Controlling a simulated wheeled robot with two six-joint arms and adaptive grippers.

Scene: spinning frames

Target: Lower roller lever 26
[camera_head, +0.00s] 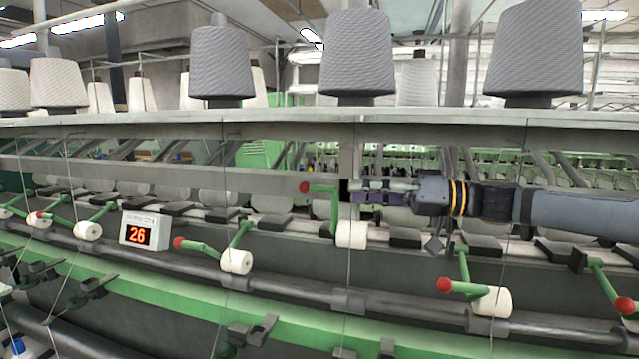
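A small white display (137,232) shows a red 26 on the rail at the left. A raised green lever (334,212) with a red knob (305,187) stands above a white roller (351,234) near the middle. Another green lever (205,248) with a red knob (179,243) sits lower, beside a white roller (236,262), nearer the display. My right gripper (346,191) points left, with its tips close to the raised lever's upright part; I cannot tell whether they touch or how far the fingers are apart. My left gripper is out of view.
Lowered levers with red knobs and rollers stand at the right (492,300) and far left (88,231). Large grey yarn cones (357,55) stand on the shelf (300,125) above. Thin vertical yarns cross the view. A green rail (150,292) runs along the front.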

